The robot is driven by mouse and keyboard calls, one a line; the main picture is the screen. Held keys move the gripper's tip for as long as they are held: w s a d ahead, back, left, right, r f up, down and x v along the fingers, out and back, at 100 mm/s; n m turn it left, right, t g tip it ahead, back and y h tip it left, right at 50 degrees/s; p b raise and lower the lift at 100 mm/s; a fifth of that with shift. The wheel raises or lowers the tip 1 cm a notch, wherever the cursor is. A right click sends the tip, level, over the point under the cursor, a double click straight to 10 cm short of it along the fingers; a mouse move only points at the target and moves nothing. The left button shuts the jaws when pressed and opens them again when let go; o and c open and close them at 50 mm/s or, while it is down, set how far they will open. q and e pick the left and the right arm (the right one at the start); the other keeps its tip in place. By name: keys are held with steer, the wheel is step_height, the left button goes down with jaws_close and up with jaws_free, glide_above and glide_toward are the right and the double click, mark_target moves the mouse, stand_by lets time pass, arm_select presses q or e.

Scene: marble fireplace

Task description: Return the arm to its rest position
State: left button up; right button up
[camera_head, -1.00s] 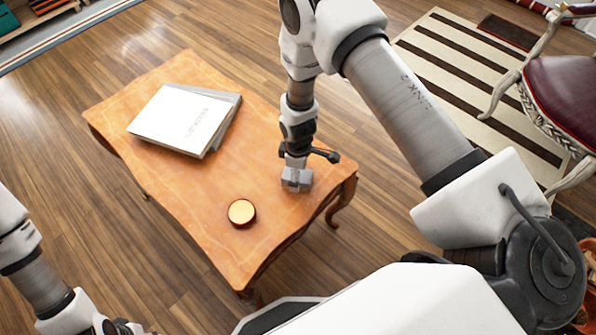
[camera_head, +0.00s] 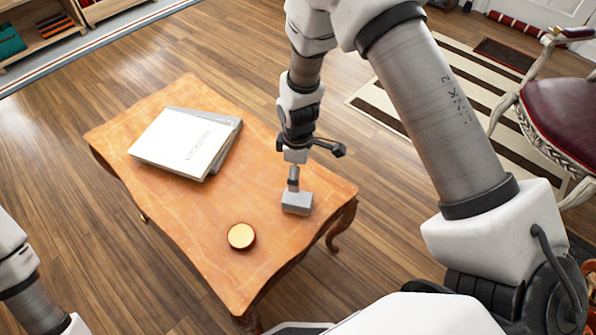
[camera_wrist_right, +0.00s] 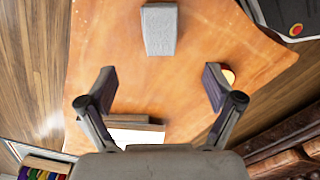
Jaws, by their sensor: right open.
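My right gripper (camera_head: 293,178) is above the right part of the wooden table in the head view, pointing down. It is open and empty in the right wrist view (camera_wrist_right: 158,82), with its two fingers wide apart. A grey block (camera_head: 297,203) lies on the table just below it. In the wrist view the block (camera_wrist_right: 160,30) is beyond the fingertips, with nothing around it. My left arm shows at the left edge of the head view, but its gripper is out of frame.
The orange-brown table (camera_head: 195,240) also carries a white book (camera_head: 185,141) on a grey one and a round gold-topped object (camera_head: 241,236). A red-seated chair (camera_head: 560,110) stands at right by a striped rug (camera_head: 450,65). Wooden floor is open left of the table.

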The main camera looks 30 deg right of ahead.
stand_by(0.3)
steer(key=s+m+p, duration=1)
steer(key=s+p, duration=0.1)
steer(key=s, duration=1.2)
steer(key=shift+s+d, duration=0.15)
steer(key=shift+d, duration=0.25)
steer(key=shift+s, duration=0.15)
